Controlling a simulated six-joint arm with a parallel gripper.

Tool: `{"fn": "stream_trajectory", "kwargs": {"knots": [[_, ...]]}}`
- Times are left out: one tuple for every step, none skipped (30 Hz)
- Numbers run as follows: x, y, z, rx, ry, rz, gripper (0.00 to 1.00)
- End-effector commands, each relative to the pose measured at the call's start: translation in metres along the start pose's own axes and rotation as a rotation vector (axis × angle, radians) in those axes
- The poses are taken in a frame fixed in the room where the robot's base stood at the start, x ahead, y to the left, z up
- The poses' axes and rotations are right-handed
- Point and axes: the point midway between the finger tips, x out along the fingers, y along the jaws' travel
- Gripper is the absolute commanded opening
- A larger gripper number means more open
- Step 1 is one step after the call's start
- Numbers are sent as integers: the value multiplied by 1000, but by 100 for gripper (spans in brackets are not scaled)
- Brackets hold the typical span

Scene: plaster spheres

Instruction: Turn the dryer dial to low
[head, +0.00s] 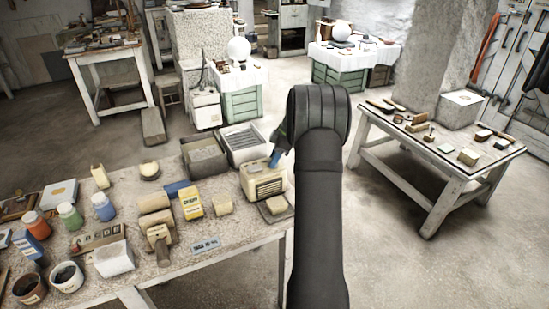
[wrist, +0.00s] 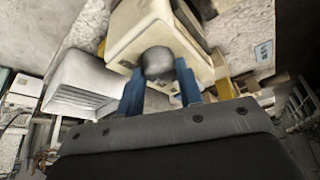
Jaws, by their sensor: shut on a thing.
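The dryer is a cream box with dark slots on its front (head: 263,183), near the right end of the workbench in the head view. In the wrist view its cream casing (wrist: 140,28) fills the top middle. A round grey dial (wrist: 158,60) stands out from the casing. My gripper (wrist: 160,72) has its blue fingers on either side of the dial, shut on it. In the head view my gripper (head: 276,157) is at the top right of the dryer, partly behind my arm, and the dial is hidden. I cannot read any dial marking.
Grey trays (head: 240,142) stand just behind the dryer. A yellow box (head: 192,204), a small block (head: 222,207) and several jars share the workbench (head: 215,265). Another table with small blocks (head: 440,150) stands to the right, with open floor between.

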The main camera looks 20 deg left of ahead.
Motion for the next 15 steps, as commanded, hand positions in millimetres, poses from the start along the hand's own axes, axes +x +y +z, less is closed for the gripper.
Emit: {"fn": "stream_trajectory", "kwargs": {"knots": [[0,0,1,-15,-1,-7,10],[0,0,1,-25,-1,-12,10],[0,0,1,-35,-2,-16,10],[0,0,1,-42,-2,-19,10],[0,0,1,-47,-2,-21,10],[0,0,1,-54,-2,-23,10],[0,0,1,-58,-2,-25,10],[0,0,1,-62,-2,-26,10],[0,0,1,-65,-2,-28,10],[1,0,1,-67,-2,-29,10],[1,0,1,-68,-2,-30,10],[1,0,1,-69,-2,-30,10],[1,0,1,-69,-2,-31,10],[1,0,1,-69,-2,-31,10],[1,0,1,-69,-2,-31,10]]}}
